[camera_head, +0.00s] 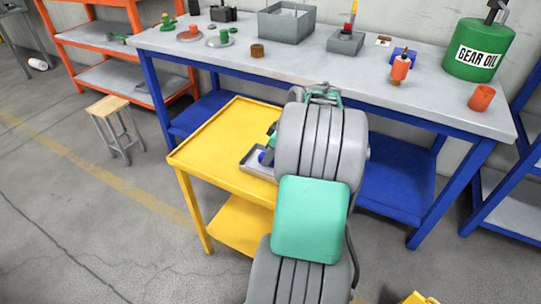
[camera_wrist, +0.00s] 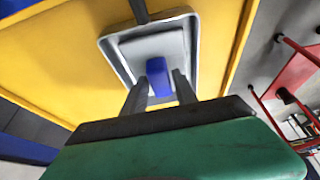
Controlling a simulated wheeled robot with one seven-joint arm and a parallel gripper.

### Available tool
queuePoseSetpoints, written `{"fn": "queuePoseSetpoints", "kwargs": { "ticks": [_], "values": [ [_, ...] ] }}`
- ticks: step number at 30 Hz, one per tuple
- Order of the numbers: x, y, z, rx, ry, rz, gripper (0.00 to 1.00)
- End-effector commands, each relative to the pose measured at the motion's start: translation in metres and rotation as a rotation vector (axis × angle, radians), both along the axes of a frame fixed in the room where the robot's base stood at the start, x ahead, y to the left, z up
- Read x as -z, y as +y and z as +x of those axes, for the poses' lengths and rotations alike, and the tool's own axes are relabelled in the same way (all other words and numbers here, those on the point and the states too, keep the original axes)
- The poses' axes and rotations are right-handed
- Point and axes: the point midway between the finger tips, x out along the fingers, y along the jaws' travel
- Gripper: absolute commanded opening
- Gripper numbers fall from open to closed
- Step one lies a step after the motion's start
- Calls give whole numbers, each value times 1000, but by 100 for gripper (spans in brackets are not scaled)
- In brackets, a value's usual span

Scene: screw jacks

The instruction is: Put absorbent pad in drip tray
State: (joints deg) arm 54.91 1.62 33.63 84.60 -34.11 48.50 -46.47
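A shallow grey drip tray (camera_wrist: 110,48) sits on a yellow cart; it also shows in the head view (camera_head: 250,164), partly behind my arm. A small blue block-like piece, which looks like the absorbent pad (camera_wrist: 158,74), is over or in the tray; a bit of it shows in the head view (camera_head: 265,157). My gripper (camera_wrist: 159,84) points down at the tray, its two fingers apart on either side of the blue piece. I cannot tell whether the fingers press on it or whether it rests on the tray floor. My arm hides most of the gripper in the head view.
The yellow cart top (camera_head: 222,140) is bare left of the tray. Behind it, a workbench (camera_head: 440,95) holds a grey bin (camera_head: 287,25), a green gear oil can (camera_head: 478,48), an orange cup (camera_head: 481,97) and small parts. A wooden stool (camera_head: 108,107) stands at left.

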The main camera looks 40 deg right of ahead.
Motion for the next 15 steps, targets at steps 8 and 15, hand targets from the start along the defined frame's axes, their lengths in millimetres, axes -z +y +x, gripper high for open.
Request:
{"fn": "queuePoseSetpoints", "kwargs": {
  "ticks": [8, 15],
  "values": [
    [0, 0, 0, 0, 0, 0, 48],
    [-11, -1, -2, 1, -1, -2, 48]
  ]
}}
